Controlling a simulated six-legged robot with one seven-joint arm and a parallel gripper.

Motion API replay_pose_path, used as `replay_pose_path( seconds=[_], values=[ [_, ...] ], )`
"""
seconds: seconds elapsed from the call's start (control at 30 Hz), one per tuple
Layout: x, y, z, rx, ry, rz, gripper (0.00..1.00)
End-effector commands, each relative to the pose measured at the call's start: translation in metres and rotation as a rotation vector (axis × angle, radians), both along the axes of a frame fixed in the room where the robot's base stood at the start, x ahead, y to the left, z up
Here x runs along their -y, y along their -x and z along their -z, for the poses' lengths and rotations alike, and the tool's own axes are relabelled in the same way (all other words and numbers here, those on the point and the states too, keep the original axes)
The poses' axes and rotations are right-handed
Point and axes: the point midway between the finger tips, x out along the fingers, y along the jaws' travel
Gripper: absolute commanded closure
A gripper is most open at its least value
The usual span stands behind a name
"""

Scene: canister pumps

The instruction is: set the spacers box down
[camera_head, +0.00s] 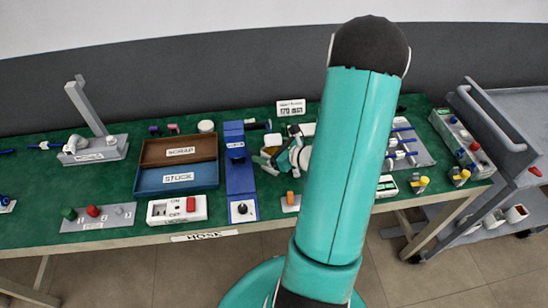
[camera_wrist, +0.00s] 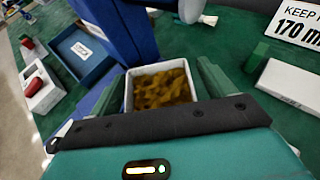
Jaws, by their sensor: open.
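A white open-topped box with golden-brown pieces inside, seemingly the spacers box (camera_wrist: 129,97), sits between the fingers of my gripper (camera_wrist: 163,88) in the wrist view. The fingers are open, one on each side of the box. Its lower part is hidden by my gripper body, and I cannot tell whether it rests fully on the green table. In the head view my gripper (camera_head: 284,158) is low over the table, right of the blue column fixture, and my arm hides much around it.
The blue fixture (camera_head: 240,170) stands close to the left of my gripper. A keep-clear sign (camera_wrist: 298,22) stands behind at right. A white block (camera_wrist: 288,82) lies right of the box.

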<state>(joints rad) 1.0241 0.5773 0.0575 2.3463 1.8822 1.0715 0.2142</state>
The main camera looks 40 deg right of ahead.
Motion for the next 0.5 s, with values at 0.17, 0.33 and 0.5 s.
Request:
replay_pose_path(
  seconds=[0.17,0.33,0.5],
  values=[
    [0.0003,0.0003,-0.0002,0.0,0.0,0.0,0.4],
    [0.0004,0.0005,-0.0002,0.0,-0.001,0.001,0.73],
    [0.0006,0.0003,-0.0006,0.001,0.0,0.001,0.79]
  ],
)
